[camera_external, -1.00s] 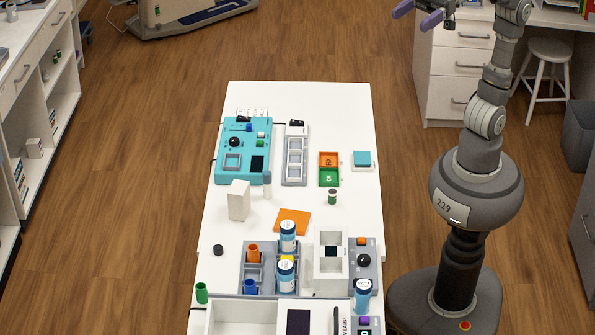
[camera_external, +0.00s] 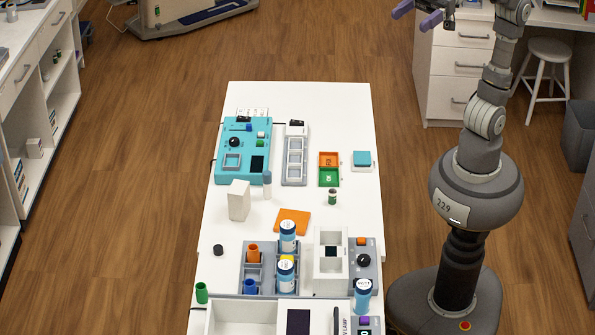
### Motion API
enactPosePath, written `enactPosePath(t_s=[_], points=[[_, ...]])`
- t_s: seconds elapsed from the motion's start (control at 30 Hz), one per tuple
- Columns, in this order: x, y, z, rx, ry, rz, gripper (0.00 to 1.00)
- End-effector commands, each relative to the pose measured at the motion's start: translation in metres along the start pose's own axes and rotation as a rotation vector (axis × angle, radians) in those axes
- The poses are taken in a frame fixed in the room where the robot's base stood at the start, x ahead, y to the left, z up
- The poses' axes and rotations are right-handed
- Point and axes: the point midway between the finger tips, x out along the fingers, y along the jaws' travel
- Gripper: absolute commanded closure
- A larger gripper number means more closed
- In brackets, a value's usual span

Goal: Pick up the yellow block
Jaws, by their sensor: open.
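A small yellow patch (camera_external: 287,258), likely the yellow block, shows in the grey divided tray (camera_external: 243,282) on the white table. Two blue and white bottles stand close before and behind it and hide most of it, so its shape cannot be told. My gripper (camera_external: 417,14) is at the top of the view with its purple fingers spread apart. It is open and empty, high up and far from the yellow patch, beyond the table's right edge.
An orange square (camera_external: 292,222) and a white box (camera_external: 239,200) lie farther back.

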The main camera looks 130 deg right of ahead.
Motion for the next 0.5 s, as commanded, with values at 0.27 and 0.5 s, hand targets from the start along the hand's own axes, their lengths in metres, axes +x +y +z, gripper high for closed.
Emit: enactPosePath(t_s=[0.27,0.5], points=[[0.0,0.0,0.0,0.0,0.0,0.0,0.34],[0.052,0.01,0.022,0.072,-0.084,0.016,0.34]])
